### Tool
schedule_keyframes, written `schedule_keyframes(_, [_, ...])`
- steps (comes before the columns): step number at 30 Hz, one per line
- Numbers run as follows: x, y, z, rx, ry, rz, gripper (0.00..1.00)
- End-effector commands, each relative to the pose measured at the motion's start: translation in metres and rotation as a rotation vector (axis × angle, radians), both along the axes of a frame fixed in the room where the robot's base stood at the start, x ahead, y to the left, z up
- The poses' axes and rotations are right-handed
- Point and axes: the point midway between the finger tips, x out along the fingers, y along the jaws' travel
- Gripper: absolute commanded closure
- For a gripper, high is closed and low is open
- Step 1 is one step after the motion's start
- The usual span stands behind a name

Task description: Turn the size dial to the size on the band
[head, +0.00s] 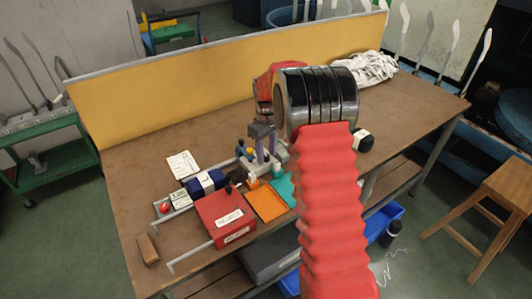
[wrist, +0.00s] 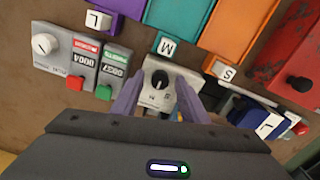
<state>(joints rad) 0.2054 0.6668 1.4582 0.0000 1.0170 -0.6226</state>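The size dial, a black knob (wrist: 160,79) with a light pointer mark, sits on a pale panel in the wrist view. Small letters on the panel are too blurred to read surely. My gripper (wrist: 160,90) has its two purple-grey fingers apart, one on each side of the dial; I cannot tell whether they touch it. My gripper also shows in the head view (head: 264,156), pointing down over the fixture, with the dial hard to make out there. A dark blue sock bundle (head: 196,186) wears a white band, which reads L in the wrist view (wrist: 266,128).
Trays in purple, teal (wrist: 178,22) and orange (wrist: 238,30) carry tags L, M and S. A second panel with a white dial (wrist: 44,44) and display boxes with buttons stand left in the wrist view. A red box (head: 222,212) stands at the table's front.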

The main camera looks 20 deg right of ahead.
Motion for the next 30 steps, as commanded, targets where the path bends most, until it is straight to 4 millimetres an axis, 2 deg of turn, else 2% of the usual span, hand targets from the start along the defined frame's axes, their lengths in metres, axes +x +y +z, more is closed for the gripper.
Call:
schedule_keyframes(7, [0.0001, 0.0003, -0.0002, 0.0, 0.0, 0.0, 0.61])
schedule_keyframes(24, [0.0003, 0.0005, 0.0001, 0.0, -0.001, 0.001, 1.0])
schedule_keyframes(30, [0.0004, 0.0006, 0.0002, -0.001, -0.001, -0.006, 1.0])
